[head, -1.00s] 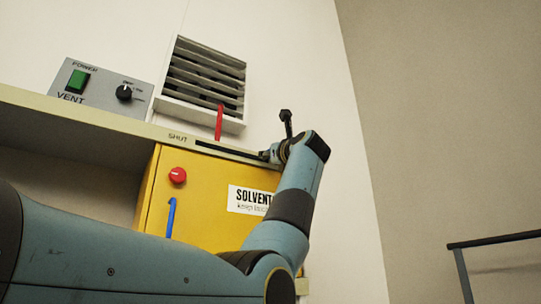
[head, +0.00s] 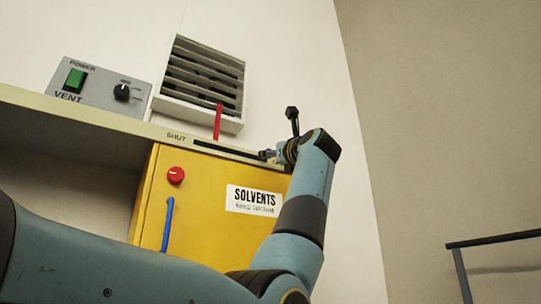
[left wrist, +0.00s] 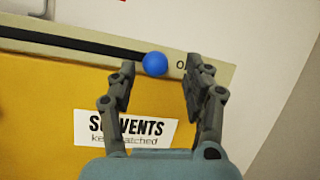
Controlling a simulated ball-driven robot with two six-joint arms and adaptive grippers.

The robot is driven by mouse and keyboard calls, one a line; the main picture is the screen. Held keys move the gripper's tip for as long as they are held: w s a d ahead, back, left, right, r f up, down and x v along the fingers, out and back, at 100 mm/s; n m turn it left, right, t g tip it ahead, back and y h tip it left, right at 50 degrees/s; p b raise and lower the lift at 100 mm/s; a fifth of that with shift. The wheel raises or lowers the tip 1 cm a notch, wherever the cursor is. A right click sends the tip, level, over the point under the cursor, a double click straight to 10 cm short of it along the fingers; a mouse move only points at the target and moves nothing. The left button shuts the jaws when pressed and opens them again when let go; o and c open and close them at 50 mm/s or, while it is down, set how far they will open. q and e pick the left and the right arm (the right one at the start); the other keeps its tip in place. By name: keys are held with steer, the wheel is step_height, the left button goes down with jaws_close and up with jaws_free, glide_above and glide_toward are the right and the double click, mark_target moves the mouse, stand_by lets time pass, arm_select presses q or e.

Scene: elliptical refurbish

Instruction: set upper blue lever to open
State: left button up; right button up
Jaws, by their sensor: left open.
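The upper blue lever shows as a round blue knob (left wrist: 154,64) in the left wrist view, at the slot in the pale shelf edge. It is near the slot's right end, beside a partly hidden label starting with "O". My left gripper (left wrist: 161,70) is open, with one finger on each side of the knob. The knob looks nearer the left finger; I cannot tell whether they touch. In the head view my left gripper (head: 268,154) is at the right end of the slot (head: 222,150) and the knob is hidden. "SHUT" is printed left of the slot. My right gripper is out of view.
Below is the yellow solvents cabinet (head: 205,215) with a red knob (head: 176,175) and a blue handle (head: 168,224). Above are a vent grille (head: 203,80) with a red lever (head: 217,122) and a control box (head: 100,88). A dark rail (head: 492,239) stands at right.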

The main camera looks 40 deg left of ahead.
arm_select(q)
steer(key=v, duration=0.8)
steer(key=shift+s+d, duration=0.2)
steer(key=shift+d, duration=0.15)
steer(key=shift+f, duration=0.1)
